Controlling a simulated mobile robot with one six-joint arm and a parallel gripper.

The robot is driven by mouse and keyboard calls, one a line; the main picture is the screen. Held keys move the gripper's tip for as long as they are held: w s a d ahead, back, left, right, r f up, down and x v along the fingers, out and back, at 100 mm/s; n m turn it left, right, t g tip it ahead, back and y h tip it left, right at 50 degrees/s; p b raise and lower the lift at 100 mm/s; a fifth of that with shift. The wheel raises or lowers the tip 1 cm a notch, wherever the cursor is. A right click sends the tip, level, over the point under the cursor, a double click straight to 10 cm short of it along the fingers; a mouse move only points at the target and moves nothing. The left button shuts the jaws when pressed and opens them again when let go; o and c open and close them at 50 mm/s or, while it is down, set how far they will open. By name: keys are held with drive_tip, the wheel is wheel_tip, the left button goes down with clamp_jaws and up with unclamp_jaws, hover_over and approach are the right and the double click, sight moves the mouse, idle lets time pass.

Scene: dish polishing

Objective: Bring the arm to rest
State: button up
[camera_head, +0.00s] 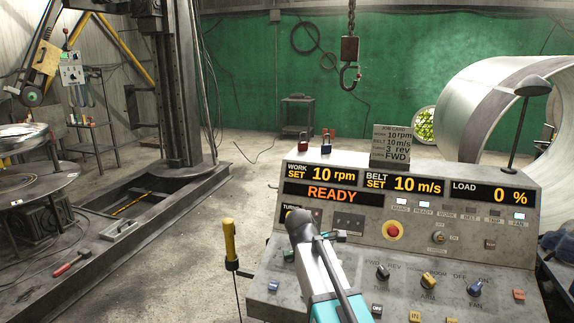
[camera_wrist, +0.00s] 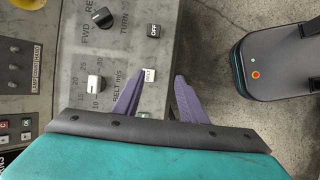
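My gripper (camera_wrist: 157,76) shows in the wrist view as two purple fingers standing apart, with nothing between them. It is above the front part of the grey control console (camera_wrist: 120,55), close to the belt speed knob (camera_wrist: 96,85). I cannot tell the height of the fingers over the panel. In the head view my arm, with white and teal parts, reaches in front of the console (camera_head: 262,268) and covers some of its left half. The fingers cannot be made out there.
The console carries a red emergency button (camera_head: 393,230), several knobs and a display reading READY (camera_head: 330,194). A yellow-handled pendant (camera_head: 230,240) stands left of it. A hook (camera_head: 349,78) hangs behind. A large metal ring (camera_head: 475,95) is at right. Open floor lies behind the console.

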drive_tip(key=s+d+f+g, duration=0.2)
drive_tip(key=s+f, duration=0.3)
drive_tip(key=f, duration=0.5)
drive_tip(key=s+d+f+m+g, duration=0.1)
drive_tip(key=s+d+f, duration=0.3)
drive_tip(key=f, duration=0.6)
drive_tip(key=s+d+f+g, duration=0.1)
drive_tip(key=s+f+g, duration=0.1)
drive_tip(key=s+f, duration=0.65)
drive_tip(key=s+a+f+m+g+y, duration=0.1)
drive_tip(key=s+a+f+m+y, duration=0.1)
drive_tip(key=s+f+m, duration=0.4)
drive_tip(key=s+a+f+m+g+y+b, duration=0.1)
drive_tip(key=s+f+m, duration=0.5)
drive_tip(key=s+f, duration=0.8)
drive_tip(key=shift+s+a+f+m+y, duration=0.3)
drive_tip(key=shift+s+a+f+y, duration=0.15)
drive_tip(key=shift+s+y, duration=0.55)
drive_tip(key=shift+w, duration=0.1)
drive_tip(key=shift+a+r, duration=0.1)
